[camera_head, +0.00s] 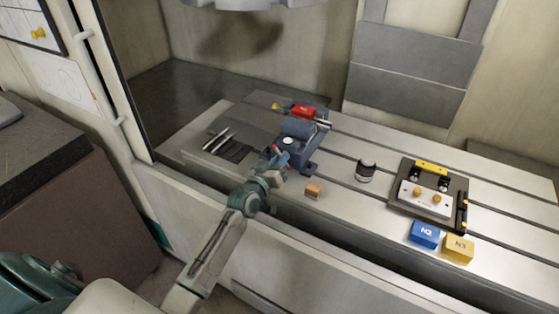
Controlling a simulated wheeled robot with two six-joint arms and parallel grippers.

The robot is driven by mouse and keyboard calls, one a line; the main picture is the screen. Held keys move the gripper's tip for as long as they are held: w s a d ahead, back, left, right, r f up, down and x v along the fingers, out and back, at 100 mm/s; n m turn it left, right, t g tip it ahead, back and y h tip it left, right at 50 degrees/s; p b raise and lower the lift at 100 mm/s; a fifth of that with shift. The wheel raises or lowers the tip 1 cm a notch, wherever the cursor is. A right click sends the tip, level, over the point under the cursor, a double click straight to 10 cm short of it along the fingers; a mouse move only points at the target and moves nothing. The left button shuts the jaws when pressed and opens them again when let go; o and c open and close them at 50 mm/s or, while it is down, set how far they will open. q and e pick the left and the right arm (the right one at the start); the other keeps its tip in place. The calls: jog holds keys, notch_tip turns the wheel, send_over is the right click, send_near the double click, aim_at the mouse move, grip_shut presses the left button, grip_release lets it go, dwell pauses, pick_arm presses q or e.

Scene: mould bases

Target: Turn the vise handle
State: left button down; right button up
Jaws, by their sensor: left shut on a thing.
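The blue-grey vise (306,154) stands on the slotted metal table, its front end facing me. My left gripper (277,165) is at the near left end of the vise, shut on the vise handle. The handle is mostly hidden by the jaws, so I cannot make out its angle. A red block (304,110) sits at the far end of the vise. My right gripper does not show.
On the slotted table (340,215) are a small wooden block (313,191), a dark round cup (366,171), a fixture plate (403,205), a blue N2 block (424,234) and a yellow N3 block (459,248). Slim tools lie on a dark mat (236,152) left of the vise.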

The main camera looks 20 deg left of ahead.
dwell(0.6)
pick_arm(q)
jog(key=c, duration=1.3)
grip_release()
jog(key=s+p, duration=0.1)
jog(key=s, duration=1)
jog(key=shift+a, duration=0.4)
jog(key=shift+w, duration=0.1)
jog(key=shift+c, duration=0.3)
